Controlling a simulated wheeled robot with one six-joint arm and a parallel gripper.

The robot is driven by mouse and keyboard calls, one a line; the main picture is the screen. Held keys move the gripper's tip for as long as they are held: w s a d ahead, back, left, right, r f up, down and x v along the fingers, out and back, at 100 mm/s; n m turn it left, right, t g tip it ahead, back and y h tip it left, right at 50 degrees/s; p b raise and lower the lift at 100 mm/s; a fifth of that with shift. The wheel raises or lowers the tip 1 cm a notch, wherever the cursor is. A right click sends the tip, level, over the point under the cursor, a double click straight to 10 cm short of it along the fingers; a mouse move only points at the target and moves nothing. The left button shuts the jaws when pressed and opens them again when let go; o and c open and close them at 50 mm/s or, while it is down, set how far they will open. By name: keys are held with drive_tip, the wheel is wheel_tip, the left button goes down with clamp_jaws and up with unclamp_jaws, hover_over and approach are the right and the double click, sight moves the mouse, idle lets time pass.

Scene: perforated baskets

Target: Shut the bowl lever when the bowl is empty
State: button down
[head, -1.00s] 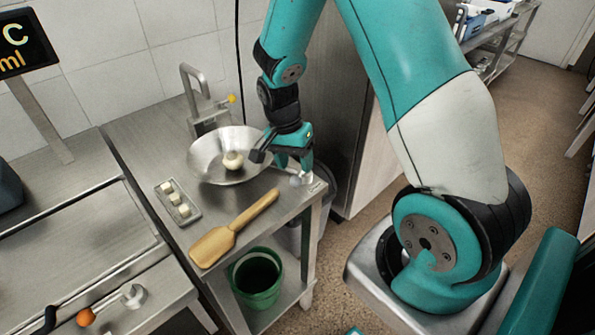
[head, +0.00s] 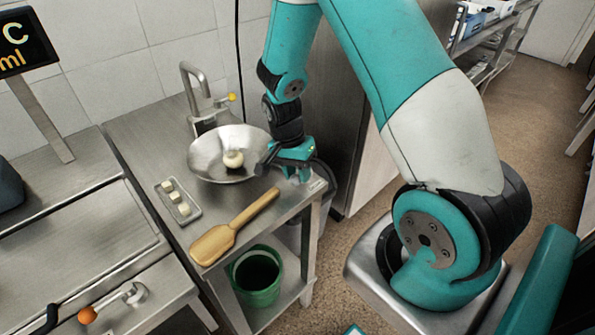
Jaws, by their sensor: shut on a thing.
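The shallow steel bowl (head: 205,162) sits at the back of the metal table. A pale round lump (head: 233,159) lies inside it, so the bowl is not empty. My gripper (head: 296,176) points down at the bowl's right side, over the table's right corner. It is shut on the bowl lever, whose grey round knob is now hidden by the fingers. The lever's angle cannot be made out.
A wooden paddle (head: 230,229) lies in front. A green bucket (head: 268,292) is on the lower shelf.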

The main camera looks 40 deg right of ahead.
drive_tip(key=m, duration=0.1)
drive_tip(key=w+m, duration=0.1)
drive_tip(key=m, duration=0.2)
drive_tip(key=shift+w+a+m+y, duration=0.15)
drive_tip(key=shift+w+m+y, duration=0.15)
drive_tip(key=shift+y, duration=0.1)
drive_tip(key=c, duration=0.8)
unclamp_jaws()
drive_tip(key=shift+r, duration=0.1)
drive_tip(key=w+r, duration=0.1)
drive_tip(key=r, duration=0.4)
drive_tip(key=w+r+b, duration=0.1)
drive_tip(key=r, duration=0.5)
drive_tip(key=w+r, duration=0.1)
drive_tip(key=r, duration=0.5)
drive_tip(key=shift+w, duration=0.2)
